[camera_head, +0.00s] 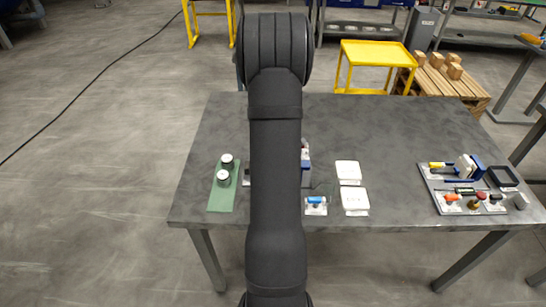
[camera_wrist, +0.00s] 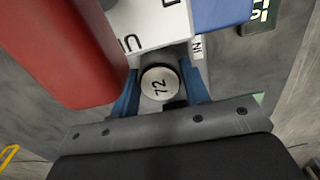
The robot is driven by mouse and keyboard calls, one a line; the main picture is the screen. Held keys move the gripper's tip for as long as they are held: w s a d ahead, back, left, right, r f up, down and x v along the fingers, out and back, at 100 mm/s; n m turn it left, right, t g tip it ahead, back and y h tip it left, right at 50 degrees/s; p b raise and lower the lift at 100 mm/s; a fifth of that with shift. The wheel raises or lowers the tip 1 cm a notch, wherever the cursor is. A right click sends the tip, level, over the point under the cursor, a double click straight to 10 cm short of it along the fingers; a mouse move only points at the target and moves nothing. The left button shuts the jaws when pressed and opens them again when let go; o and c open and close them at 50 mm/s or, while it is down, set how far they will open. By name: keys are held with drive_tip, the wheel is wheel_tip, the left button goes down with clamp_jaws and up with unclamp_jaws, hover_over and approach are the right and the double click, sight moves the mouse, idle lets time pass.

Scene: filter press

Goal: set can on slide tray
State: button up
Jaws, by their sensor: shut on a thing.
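In the wrist view, my gripper (camera_wrist: 160,92) has its blue fingers shut on a can (camera_wrist: 158,84) with a light round top marked 72 and a dark rim. The can is just beside the white front of the press (camera_wrist: 150,22), close to a small "IN" label (camera_wrist: 197,47). A light grey part (camera_wrist: 181,53) by the label may be the slide tray; the can and fingers cover most of it. I cannot tell whether the can touches it. In the head view my arm hides the gripper, the held can and most of the press (camera_head: 305,170).
Two more cans (camera_head: 227,160) stand on a green mat (camera_head: 222,200) at the table's left. A large red part (camera_wrist: 65,50) of the press is close beside my gripper. White pads (camera_head: 348,171) and a tool board (camera_head: 465,190) lie to the right. The table's back is clear.

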drive_tip(key=shift+f, duration=0.5)
idle(0.5)
drive_tip(key=o, duration=1.1)
drive_tip(key=shift+r, duration=3.75)
drive_tip(key=shift+f, duration=0.1)
drive_tip(key=shift+f, duration=3.65)
